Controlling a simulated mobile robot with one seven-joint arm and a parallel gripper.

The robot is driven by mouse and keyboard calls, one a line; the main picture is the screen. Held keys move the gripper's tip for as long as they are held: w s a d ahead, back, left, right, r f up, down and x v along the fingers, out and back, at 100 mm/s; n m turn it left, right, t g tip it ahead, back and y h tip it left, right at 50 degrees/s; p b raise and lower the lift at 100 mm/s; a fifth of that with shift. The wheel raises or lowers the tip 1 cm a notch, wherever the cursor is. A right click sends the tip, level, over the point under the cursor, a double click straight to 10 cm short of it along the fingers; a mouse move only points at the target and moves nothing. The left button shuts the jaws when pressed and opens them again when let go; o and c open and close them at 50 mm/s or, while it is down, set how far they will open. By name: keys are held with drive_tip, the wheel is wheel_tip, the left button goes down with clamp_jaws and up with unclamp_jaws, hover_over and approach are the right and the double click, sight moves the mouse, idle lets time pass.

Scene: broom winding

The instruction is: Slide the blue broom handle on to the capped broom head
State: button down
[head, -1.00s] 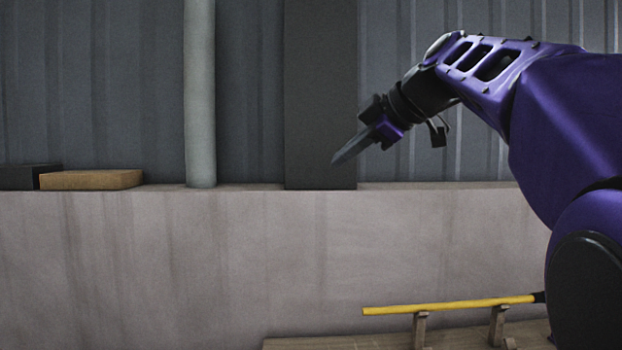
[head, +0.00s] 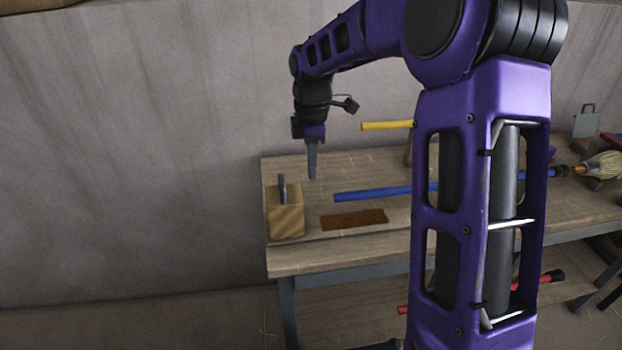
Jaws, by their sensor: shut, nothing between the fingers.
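The blue broom handle (head: 378,193) lies level above the bench, running left to right behind my arm. Its right part comes out beyond my arm and ends near a straw-coloured broom head (head: 603,165) with an orange part at its narrow end. I cannot tell whether handle and head touch, or whether this head is the capped one. My gripper (head: 312,174) is shut and empty, pointing down above the bench, behind and left of the blue handle's left end and apart from it.
A wooden bench (head: 288,262) carries a wooden block (head: 287,219) with a dark handle on top, and a brown mat (head: 353,219). A yellow handle (head: 386,126) lies at the back. A red handle (head: 551,276) is on the lower shelf. My arm hides the bench's middle.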

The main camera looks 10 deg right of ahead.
sight(353, 193)
drive_tip(key=d+f, duration=0.1)
drive_tip(key=f, duration=0.2)
drive_tip(key=d+f+b, duration=0.1)
drive_tip(key=f, duration=0.2)
drive_tip(key=d+f, duration=0.1)
drive_tip(key=f, duration=0.2)
drive_tip(key=shift+f+b, duration=0.15)
drive_tip(key=shift+b, duration=0.15)
drive_tip(key=shift+d, duration=0.55)
drive_tip(key=d+p, duration=0.2)
drive_tip(key=d, duration=0.3)
drive_tip(key=shift+d+r+p, duration=0.1)
drive_tip(key=shift+r+p, duration=0.1)
drive_tip(key=shift+p, duration=0.15)
drive_tip(key=shift+d+f, duration=0.2)
drive_tip(key=shift+d, duration=0.25)
drive_tip(key=shift+a, duration=0.1)
